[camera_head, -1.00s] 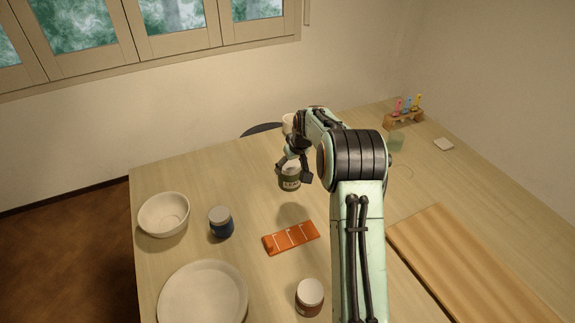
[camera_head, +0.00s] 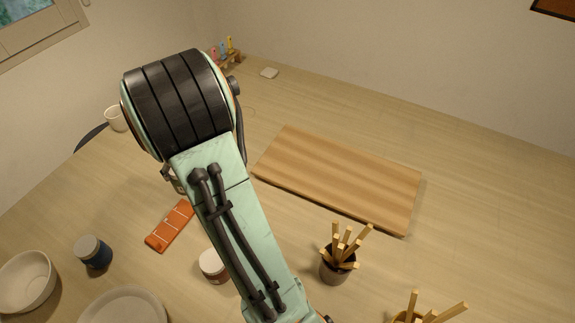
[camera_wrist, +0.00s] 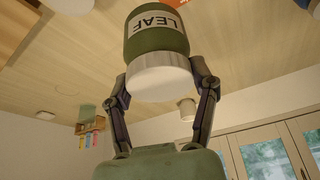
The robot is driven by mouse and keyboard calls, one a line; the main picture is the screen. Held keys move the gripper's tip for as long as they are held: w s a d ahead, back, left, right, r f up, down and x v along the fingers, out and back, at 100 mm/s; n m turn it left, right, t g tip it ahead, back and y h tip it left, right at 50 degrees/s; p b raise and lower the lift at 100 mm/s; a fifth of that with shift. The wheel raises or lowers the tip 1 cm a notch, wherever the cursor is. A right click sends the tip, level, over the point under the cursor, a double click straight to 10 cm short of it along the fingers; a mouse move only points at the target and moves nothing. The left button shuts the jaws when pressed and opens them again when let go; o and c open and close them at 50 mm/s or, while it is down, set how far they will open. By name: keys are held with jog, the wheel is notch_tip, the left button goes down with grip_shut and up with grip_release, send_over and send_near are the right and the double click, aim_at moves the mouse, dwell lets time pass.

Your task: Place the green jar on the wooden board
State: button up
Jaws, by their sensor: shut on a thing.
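The green jar (camera_wrist: 157,40), with a white lid and a "LEAF" label, is held in my gripper (camera_wrist: 160,78) in the wrist view. The two fingers close on it from both sides near the lid. In the head view my arm hides most of the gripper and jar; only a small part shows at the arm's left edge. The wooden board (camera_head: 340,180) lies flat on the table, right of my arm, with its top bare.
A cup of wooden sticks (camera_head: 336,265) stands near the board's front edge. A blue jar (camera_head: 93,253), an orange strip (camera_head: 170,226), another white-lidded jar (camera_head: 213,266), a bowl (camera_head: 27,282) and a plate (camera_head: 124,309) are at left. The table right of the board is clear.

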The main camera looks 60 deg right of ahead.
jog(key=s+d+r+m+g+h, duration=0.15)
jog(key=s+d+m, duration=0.25)
jog(key=s, duration=0.6)
jog(key=s+d+r+m+g+h, duration=0.15)
jog(key=s+d+m, duration=0.3)
jog(key=s, duration=0.65)
jog(key=s+d+r+m, duration=0.3)
jog(key=s+d, duration=0.1)
jog(key=s, duration=0.6)
send_over(338, 172)
jog(key=shift+m, duration=0.25)
jog(key=shift+f, duration=6.65)
jog(key=shift+f, duration=0.1)
jog(key=o, duration=1.2)
jog(key=shift+a, duration=0.1)
